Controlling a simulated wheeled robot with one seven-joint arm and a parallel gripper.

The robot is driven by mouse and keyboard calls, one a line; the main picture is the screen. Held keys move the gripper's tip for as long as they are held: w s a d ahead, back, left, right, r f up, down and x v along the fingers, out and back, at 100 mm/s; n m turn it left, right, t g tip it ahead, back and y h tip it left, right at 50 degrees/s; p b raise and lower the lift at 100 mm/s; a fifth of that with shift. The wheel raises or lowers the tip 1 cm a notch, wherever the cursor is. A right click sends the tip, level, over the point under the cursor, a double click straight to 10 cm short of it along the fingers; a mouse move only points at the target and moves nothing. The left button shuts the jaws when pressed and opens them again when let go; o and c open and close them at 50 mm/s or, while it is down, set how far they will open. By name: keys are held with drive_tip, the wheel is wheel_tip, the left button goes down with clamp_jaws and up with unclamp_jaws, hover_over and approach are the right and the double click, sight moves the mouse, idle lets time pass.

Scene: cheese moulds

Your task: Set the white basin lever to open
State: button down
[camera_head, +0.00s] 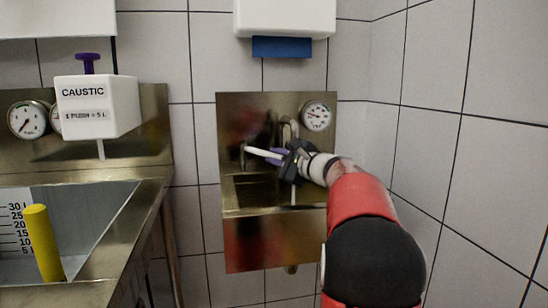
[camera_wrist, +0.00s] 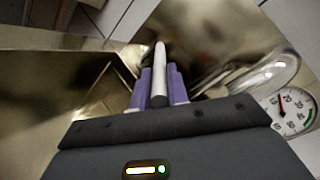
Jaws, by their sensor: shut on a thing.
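The white basin lever (camera_head: 264,153) is a white rod on the small steel wall basin (camera_head: 272,211). In the head view it points left and slightly up from my gripper (camera_head: 284,158). In the wrist view the white lever (camera_wrist: 159,75) lies between the two purple fingers of my gripper (camera_wrist: 160,88), which are shut on it. The lever's far end points away from the gripper. My gripper's body hides its other end and mount.
A curved steel tap (camera_head: 287,127) stands behind the gripper. A round gauge (camera_head: 317,116) is on the backplate to the right. A large sink (camera_head: 80,238) with a yellow cylinder (camera_head: 43,243) and a caustic dispenser (camera_head: 97,106) stand left.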

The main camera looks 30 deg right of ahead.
drive_tip(key=c, duration=1.4)
unclamp_jaws()
drive_tip(key=shift+o, duration=0.2)
drive_tip(key=b+v, duration=0.1)
drive_tip(key=v, duration=0.7)
drive_tip(key=shift+w, duration=0.1)
